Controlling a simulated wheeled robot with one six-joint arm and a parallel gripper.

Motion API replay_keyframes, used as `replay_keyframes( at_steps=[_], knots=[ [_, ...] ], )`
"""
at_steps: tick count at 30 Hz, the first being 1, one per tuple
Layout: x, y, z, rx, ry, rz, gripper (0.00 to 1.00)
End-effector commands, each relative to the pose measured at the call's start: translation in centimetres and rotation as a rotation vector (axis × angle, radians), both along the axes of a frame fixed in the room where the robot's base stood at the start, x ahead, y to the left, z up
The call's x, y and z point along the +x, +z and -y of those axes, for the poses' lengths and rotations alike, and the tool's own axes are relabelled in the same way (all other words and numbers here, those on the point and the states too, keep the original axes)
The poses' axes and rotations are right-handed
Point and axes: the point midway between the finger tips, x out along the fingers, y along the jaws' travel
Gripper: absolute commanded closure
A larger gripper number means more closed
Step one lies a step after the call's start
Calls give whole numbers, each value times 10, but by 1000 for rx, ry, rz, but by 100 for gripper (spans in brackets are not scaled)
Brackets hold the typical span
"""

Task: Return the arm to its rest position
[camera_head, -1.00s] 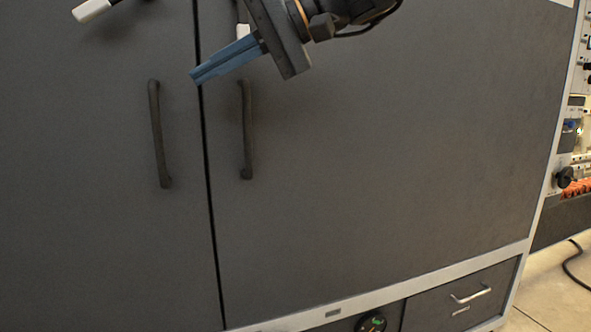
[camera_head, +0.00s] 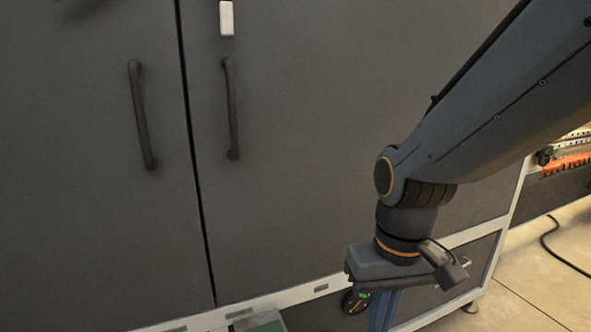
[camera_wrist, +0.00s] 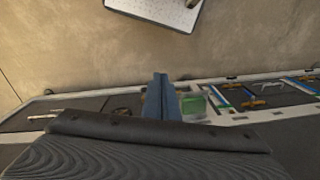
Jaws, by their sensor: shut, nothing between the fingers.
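My arm (camera_head: 500,110) reaches in from the right in the head view and bends down at the wrist. In the wrist view the gripper (camera_wrist: 160,82) also shows, with both fingers side by side.
A white piece (camera_head: 226,18) sits on the right door above its handle. A green item (camera_wrist: 193,104) lies beside the fingers in the wrist view. A white-topped surface (camera_wrist: 165,10) stands across the floor. A cable (camera_head: 555,240) lies on the open floor at right.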

Motion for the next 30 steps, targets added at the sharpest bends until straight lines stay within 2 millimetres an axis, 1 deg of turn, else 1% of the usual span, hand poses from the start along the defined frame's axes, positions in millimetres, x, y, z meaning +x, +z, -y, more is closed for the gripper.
replay_keyframes(
  at_steps=[1, 7, 12, 16, 20, 30],
  knots=[
    [-1, 10, 5, -2, -12, -3, 100],
    [-1, 28, 20, -12, -53, -5, 100],
    [-2, 48, 38, -25, -99, -9, 100],
    [-4, 59, 51, -32, -130, -8, 100],
    [-4, 65, 59, -36, -149, -8, 100],
    [-4, 64, 62, -39, -158, -7, 100]
  ],
)
